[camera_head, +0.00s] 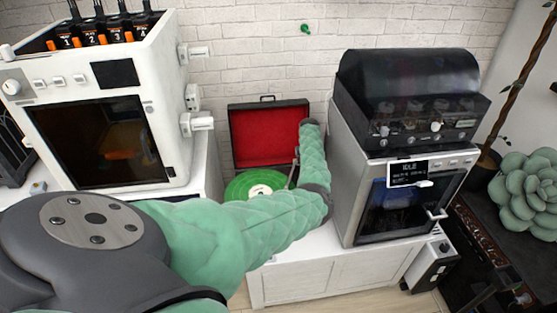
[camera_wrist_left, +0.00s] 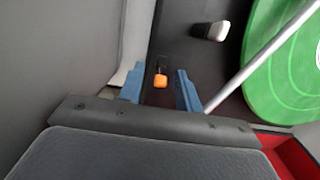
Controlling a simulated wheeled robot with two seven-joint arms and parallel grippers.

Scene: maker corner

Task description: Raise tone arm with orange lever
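The record player (camera_head: 268,137) stands open in the head view, with a red-lined lid and a green record (camera_head: 250,186). The record also shows at the right of the left wrist view (camera_wrist_left: 285,65). The silver tone arm (camera_wrist_left: 258,62) runs diagonally beside and over the record's edge. The small orange lever (camera_wrist_left: 160,82) on a dark stem is on the dark deck. My left gripper (camera_wrist_left: 159,72) is open, with one blue finger on each side of the lever and gaps to both. In the head view my green-sleeved left arm hides this gripper and lever. My right gripper is not in view.
A white printer-like machine (camera_head: 120,110) is left of the record player. A silver machine with a dark hood (camera_head: 405,100) stands close on the right. The white cabinet (camera_head: 330,272) has bare top in front.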

